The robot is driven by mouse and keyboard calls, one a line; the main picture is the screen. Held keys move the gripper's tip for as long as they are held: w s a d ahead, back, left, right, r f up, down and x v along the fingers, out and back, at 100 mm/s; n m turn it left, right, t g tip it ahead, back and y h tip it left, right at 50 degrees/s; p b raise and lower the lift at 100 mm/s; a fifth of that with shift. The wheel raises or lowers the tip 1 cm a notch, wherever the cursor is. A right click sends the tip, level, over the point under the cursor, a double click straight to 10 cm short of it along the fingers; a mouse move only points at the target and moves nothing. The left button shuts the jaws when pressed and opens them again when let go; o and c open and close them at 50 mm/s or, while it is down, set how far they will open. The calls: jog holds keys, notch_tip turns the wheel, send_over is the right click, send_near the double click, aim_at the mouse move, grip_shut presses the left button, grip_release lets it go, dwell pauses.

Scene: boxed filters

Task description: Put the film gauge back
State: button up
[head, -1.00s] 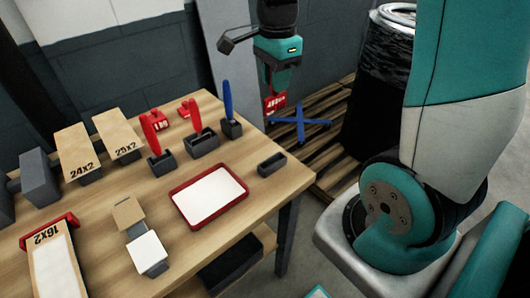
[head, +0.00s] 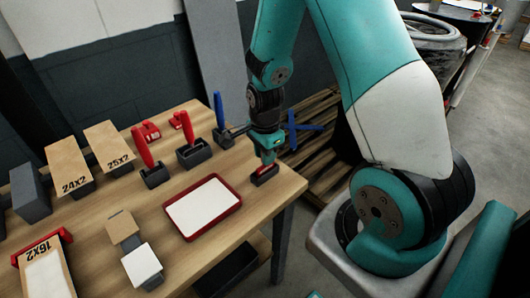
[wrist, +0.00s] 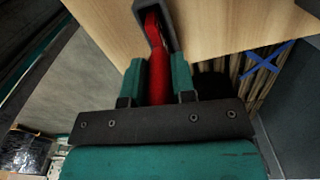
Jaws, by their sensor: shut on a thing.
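My gripper (head: 266,158) is shut on the red film gauge (wrist: 159,78), which shows between the two fingers in the wrist view. In the head view only a little red shows below the fingers. The small dark holder (head: 265,179) stands near the table's right edge, directly under my gripper. In the wrist view, the gauge's far end lies within the outline of the holder's rim (wrist: 139,12). I cannot tell how deep it sits in the slot.
A red-rimmed white tray (head: 176,228) lies left of the holder. Dark holders with red-handled (head: 144,148) and blue-handled (head: 219,108) tools stand behind it. Boxes labelled 24X2 (head: 66,166) and 25X2 (head: 108,143) are at the left. A blue cross-shaped item (head: 303,129) lies beyond the table.

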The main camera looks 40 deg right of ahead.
jog(key=shift+f, duration=0.1)
jog(key=shift+f, duration=0.1)
jog(key=o, duration=0.9)
